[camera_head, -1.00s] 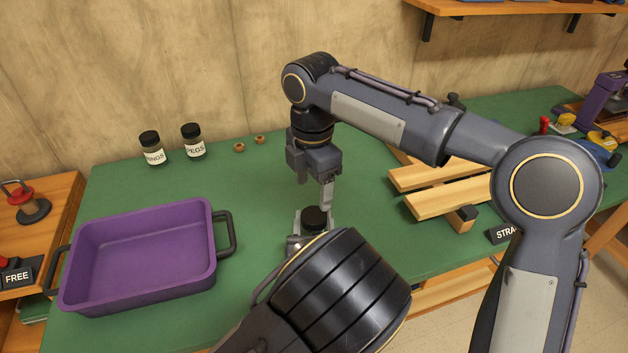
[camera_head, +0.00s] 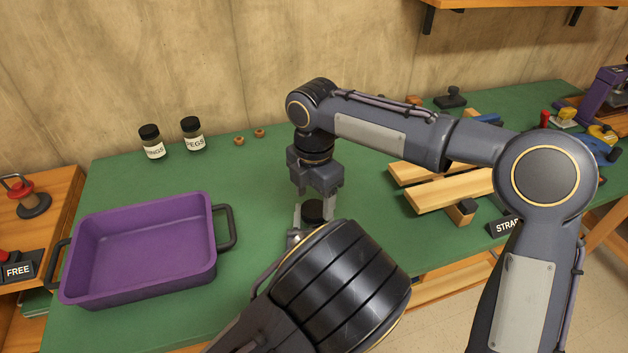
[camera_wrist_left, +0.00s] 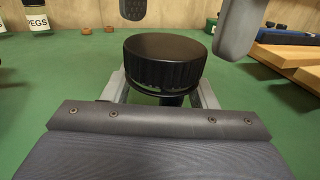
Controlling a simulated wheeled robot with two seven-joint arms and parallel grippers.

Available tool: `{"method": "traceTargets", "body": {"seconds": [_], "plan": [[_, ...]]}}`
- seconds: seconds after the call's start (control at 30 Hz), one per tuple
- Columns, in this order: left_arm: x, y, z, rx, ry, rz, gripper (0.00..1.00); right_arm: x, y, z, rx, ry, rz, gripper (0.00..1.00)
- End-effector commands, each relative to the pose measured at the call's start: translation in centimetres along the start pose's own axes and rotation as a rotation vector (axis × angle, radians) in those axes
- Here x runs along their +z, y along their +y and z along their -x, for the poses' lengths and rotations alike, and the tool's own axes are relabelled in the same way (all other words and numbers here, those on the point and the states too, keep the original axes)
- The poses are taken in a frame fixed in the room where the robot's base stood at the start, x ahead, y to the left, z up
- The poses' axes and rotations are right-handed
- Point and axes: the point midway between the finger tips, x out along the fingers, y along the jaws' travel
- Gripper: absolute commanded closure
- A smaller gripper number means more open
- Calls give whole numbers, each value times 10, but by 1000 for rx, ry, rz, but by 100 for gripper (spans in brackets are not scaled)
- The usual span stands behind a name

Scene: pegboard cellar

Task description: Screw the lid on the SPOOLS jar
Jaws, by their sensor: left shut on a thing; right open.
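A black ribbed lid (camera_wrist_left: 165,62) sits on top of the jar held by my left gripper (camera_wrist_left: 160,97), whose fingers are shut low on either side. Only a dark sliver of the jar (camera_wrist_left: 173,101) shows under the lid; its label is hidden, and I cannot tell how tightly the lid sits. In the head view the lid (camera_head: 314,212) shows behind my left forearm. My right gripper (camera_head: 315,205) points down over it, open, one finger on each side of the lid. In the wrist view its fingers stay apart from the lid, higher up.
A purple tray (camera_head: 211,262) stands at the left. The RINGS jar (camera_head: 152,142) and PEGS jar (camera_head: 193,134), both lidded, stand at the back, beside two small brown rings (camera_head: 239,141). Wooden slats (camera_head: 450,192) lie at the right. Green bench top between them is clear.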

Motion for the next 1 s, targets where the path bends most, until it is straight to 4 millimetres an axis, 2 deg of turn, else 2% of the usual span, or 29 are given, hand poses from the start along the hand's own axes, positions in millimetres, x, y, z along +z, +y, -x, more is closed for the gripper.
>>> {"method": "traceTargets", "body": {"seconds": [0.2,0.53,0.87,0.9,1.0], "plan": [[0,0,0,0,-1,0,100,0,0,-21,0,-1,1,34],[0,0,0,0,-1,0,100,0,0,-24,2,0,0,34],[0,0,0,0,-1,0,100,0,0,-23,2,-1,0,75],[0,0,0,0,-1,0,100,0,0,-23,2,-1,0,78],[0,0,0,0,-1,0,100,0,0,-23,2,-2,-30,78]]}}
